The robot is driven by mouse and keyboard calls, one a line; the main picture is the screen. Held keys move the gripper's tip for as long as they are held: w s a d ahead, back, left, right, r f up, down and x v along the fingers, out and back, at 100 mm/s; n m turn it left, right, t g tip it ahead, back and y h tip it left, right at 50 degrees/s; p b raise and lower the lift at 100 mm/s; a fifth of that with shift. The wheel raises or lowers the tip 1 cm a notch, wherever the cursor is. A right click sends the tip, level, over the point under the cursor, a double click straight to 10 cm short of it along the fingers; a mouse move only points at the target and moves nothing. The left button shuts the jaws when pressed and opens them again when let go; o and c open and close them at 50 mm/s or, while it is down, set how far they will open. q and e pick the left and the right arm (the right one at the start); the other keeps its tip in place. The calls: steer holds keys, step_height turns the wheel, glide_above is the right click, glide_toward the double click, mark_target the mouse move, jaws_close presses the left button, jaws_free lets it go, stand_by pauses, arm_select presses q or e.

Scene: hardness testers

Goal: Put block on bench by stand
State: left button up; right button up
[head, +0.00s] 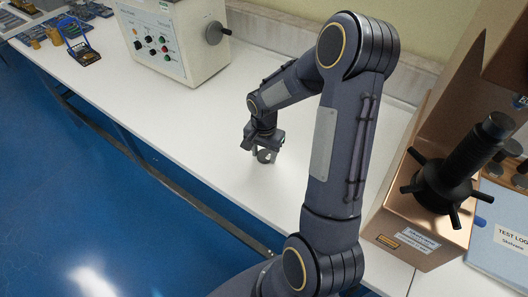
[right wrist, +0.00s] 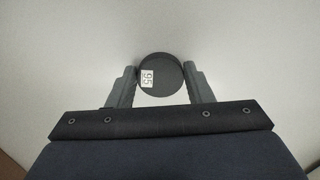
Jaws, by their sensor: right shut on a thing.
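The block (right wrist: 161,78) is a dark grey round disc with a white label reading 95, seen from above in the right wrist view. It also shows as a small grey piece in the head view (head: 265,156). My right gripper (right wrist: 160,80) is shut on it, one finger on each side. In the head view my right gripper (head: 262,150) is low over the white bench (head: 215,125), and I cannot tell whether the block touches the top. The stand (head: 440,185), a copper-coloured tester with a black spoked handwheel, is at the right. My left gripper is not in view.
A cream machine (head: 175,40) with knobs and a side crank stands at the back of the bench. Blue and brass items (head: 80,45) lie at far left. A test log (head: 505,235) is at far right. The bench around my right gripper is clear.

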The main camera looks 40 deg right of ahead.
mark_target(264, 156)
steer(key=shift+f, duration=0.2)
steer(key=o, duration=1.1)
steer(key=shift+r, duration=0.1)
steer(key=shift+o, duration=0.2)
step_height(264, 156, up, 12)
steer(key=s+a+r+n+t+y, duration=0.2)
steer(key=s+a+r+n, duration=0.1)
steer(key=s+a+n, duration=0.2)
steer(key=s+a+r+n+t+y, duration=0.1)
steer(key=s+a+r+n+t, duration=0.2)
steer(key=s+a+n, duration=0.3)
steer(key=s+a, duration=0.4)
steer(key=s, duration=0.2)
steer(key=shift+r+t+y, duration=0.3)
steer(key=shift+r+y, duration=0.05)
steer(key=shift+y, duration=0.05)
steer(key=shift+s, duration=0.1)
